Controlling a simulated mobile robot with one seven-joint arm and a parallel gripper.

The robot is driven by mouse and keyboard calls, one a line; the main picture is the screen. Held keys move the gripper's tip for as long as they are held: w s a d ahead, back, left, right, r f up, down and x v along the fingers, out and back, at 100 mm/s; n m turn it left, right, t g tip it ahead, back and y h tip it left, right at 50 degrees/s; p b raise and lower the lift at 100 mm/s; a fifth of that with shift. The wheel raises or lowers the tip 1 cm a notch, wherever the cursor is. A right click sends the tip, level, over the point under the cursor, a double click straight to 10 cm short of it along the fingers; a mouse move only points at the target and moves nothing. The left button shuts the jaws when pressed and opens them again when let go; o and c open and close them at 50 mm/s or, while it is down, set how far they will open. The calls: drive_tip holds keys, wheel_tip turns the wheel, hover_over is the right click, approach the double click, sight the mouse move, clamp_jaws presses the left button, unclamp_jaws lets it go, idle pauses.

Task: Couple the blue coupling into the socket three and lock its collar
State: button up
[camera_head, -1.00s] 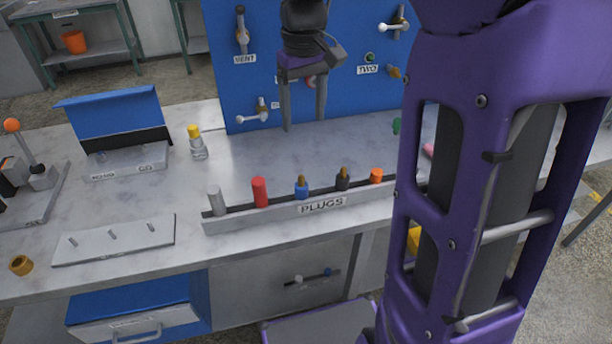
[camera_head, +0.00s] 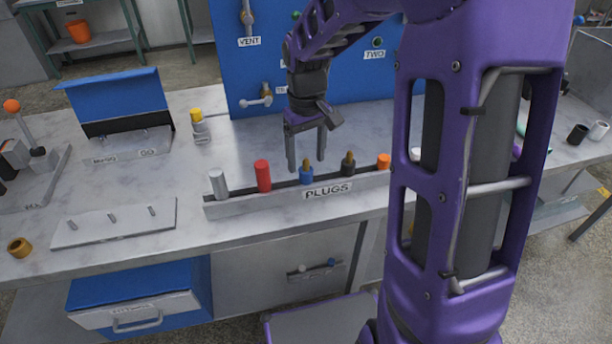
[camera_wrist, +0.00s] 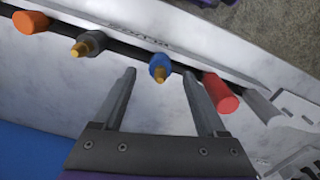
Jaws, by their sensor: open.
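The blue coupling (camera_head: 306,174) with a brass tip stands in the PLUGS rack (camera_head: 268,206), between a red plug (camera_head: 263,176) and a black plug (camera_head: 348,164). My gripper (camera_head: 306,170) is open and empty, pointing down just above and behind the blue coupling. In the wrist view the blue coupling (camera_wrist: 159,67) lies ahead of and between the open fingers (camera_wrist: 158,74); I see no contact. On the blue panel (camera_head: 228,60), a socket labelled TWO (camera_head: 377,42) shows at the right. I cannot make out socket three; my arm covers part of the panel.
A grey plug (camera_head: 218,184) and an orange plug (camera_head: 384,162) stand in the same rack. A yellow-capped bottle (camera_head: 198,124) and a blue-lidded box (camera_head: 118,102) are at the left. A valve handle (camera_head: 262,98) juts from the panel. The bench between rack and panel is clear.

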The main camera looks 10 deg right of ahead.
sight(306, 174)
wheel_tip(306, 174, down, 2)
drive_tip(key=shift+f, duration=0.25)
clamp_jaws()
